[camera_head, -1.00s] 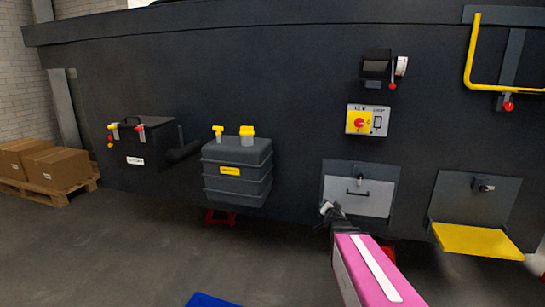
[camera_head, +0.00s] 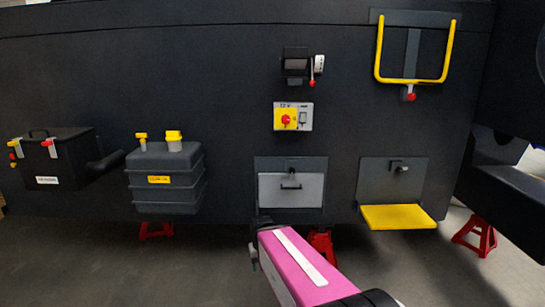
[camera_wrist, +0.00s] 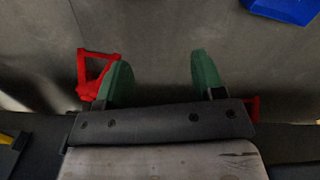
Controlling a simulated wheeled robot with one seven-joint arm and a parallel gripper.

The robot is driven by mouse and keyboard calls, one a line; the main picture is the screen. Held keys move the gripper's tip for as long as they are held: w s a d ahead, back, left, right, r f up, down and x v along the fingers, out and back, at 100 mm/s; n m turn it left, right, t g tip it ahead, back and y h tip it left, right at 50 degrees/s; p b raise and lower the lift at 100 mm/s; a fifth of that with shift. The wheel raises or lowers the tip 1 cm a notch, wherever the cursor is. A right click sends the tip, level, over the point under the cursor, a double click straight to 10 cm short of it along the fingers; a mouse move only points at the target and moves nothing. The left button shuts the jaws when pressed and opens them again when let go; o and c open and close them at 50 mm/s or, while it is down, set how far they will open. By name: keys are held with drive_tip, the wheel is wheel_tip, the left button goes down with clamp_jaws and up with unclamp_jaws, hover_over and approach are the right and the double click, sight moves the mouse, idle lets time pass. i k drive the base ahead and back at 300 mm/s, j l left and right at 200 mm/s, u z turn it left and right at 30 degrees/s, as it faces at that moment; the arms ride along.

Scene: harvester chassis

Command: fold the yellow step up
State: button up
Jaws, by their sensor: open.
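The yellow step (camera_head: 398,217) is folded down at the lower right of the head view. It sticks out flat from the foot of a grey plate (camera_head: 393,180) on the dark chassis wall. A small dark latch (camera_head: 399,166) sits on the plate above it. My gripper (camera_head: 254,246) is left of the step and below the grey drawer panel, apart from the step. In the wrist view my gripper (camera_wrist: 158,78) is open with two green fingers and nothing between them. A sliver of yellow (camera_wrist: 6,140) shows at the left edge of the wrist view; I cannot tell what it is.
Red stands (camera_head: 477,236) are under the chassis, with another (camera_head: 322,245) close behind my arm. A grey drawer panel (camera_head: 290,189) is left of the step. A yellow U-shaped rail (camera_head: 447,50) is above the step. A blue object (camera_wrist: 285,8) lies on the floor. Floor before the step is clear.

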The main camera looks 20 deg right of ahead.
sight(378, 217)
drive_tip(key=z, duration=0.4)
drive_tip(key=l+z, duration=0.15)
drive_tip(key=z, duration=0.2)
drive_tip(key=i+z, duration=0.1)
drive_tip(key=z, duration=0.7)
drive_tip(key=i+l, duration=0.05)
